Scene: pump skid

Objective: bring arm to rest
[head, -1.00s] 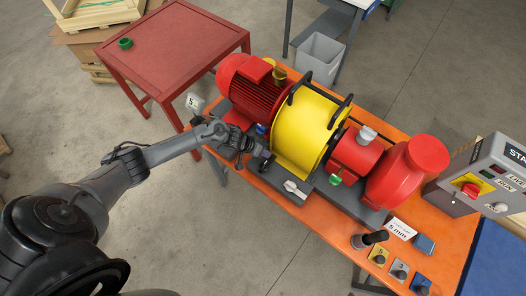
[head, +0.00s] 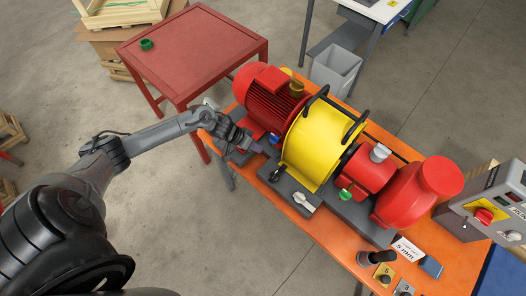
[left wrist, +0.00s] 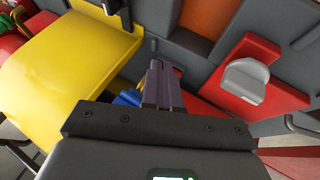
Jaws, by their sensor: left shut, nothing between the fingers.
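My left gripper (head: 262,149) is shut and empty. In the head view it hangs near the orange bench's left side, between the red motor (head: 272,98) and the lower left corner of the yellow guard (head: 312,148). In the left wrist view the two fingers (left wrist: 161,84) lie together with nothing between them. The yellow guard (left wrist: 80,62) is left of them, and a blue part (left wrist: 128,97) is partly hidden behind them. I cannot tell whether the fingers touch anything. My right gripper is in neither view.
The orange bench (head: 335,237) also carries a red pump (head: 418,190) and a black-handled tool (head: 377,257). A control box (head: 490,205) stands at the right. A red table (head: 195,52) stands behind at the left.

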